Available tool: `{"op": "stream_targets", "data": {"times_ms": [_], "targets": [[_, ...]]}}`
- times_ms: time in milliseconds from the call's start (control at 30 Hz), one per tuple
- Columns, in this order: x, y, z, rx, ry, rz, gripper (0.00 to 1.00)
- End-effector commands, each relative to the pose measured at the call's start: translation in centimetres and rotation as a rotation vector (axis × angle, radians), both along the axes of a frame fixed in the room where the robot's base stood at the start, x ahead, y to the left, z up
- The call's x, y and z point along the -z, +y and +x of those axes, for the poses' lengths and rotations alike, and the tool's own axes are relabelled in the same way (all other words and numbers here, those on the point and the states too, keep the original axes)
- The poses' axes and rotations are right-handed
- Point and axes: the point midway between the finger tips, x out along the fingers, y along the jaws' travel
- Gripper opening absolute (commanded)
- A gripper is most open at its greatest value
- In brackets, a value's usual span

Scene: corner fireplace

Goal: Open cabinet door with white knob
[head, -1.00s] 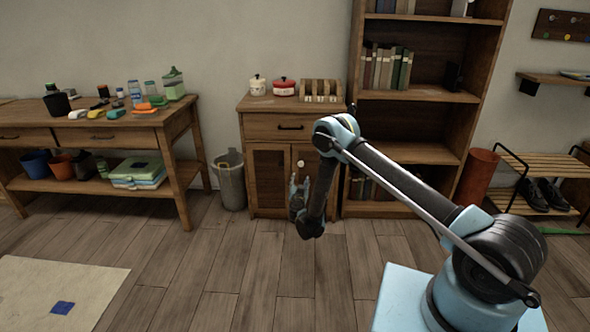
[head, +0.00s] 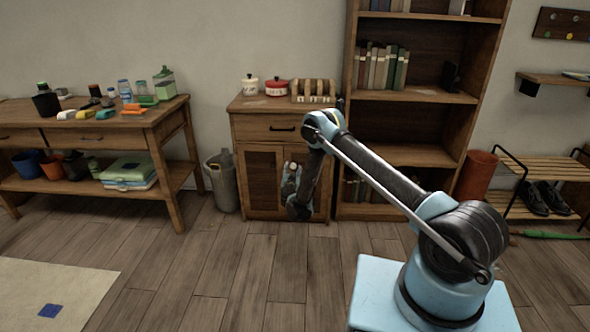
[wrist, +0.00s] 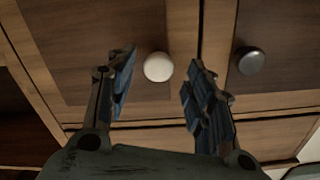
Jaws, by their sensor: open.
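The small wooden cabinet (head: 263,184) stands against the wall, with two doors below a drawer. In the wrist view, a white knob (wrist: 158,67) sits on one door panel (wrist: 95,45), and a dark knob (wrist: 250,60) sits on the door to its right. My gripper (wrist: 160,80) is open, with the white knob showing between its two fingers; I cannot tell whether they reach around it. The door edges look closed. In the head view my gripper (head: 291,178) is in front of the right part of the cabinet and hides part of its doors.
A grey bin (head: 222,182) stands left of the cabinet, beside a wooden workbench (head: 158,124). A tall bookshelf (head: 415,96) stands to the right. Two pots and a wooden rack (head: 313,97) sit on the cabinet top. The plank floor in front is clear.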

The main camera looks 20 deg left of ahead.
Motion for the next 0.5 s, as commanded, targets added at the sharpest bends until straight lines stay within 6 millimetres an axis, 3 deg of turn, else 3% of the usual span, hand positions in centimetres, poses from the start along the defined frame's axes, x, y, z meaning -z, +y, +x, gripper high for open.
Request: {"op": "stream_targets", "data": {"times_ms": [500], "targets": [[0.01,0.10,0.73,0.002,0.000,0.000,0.46]]}}
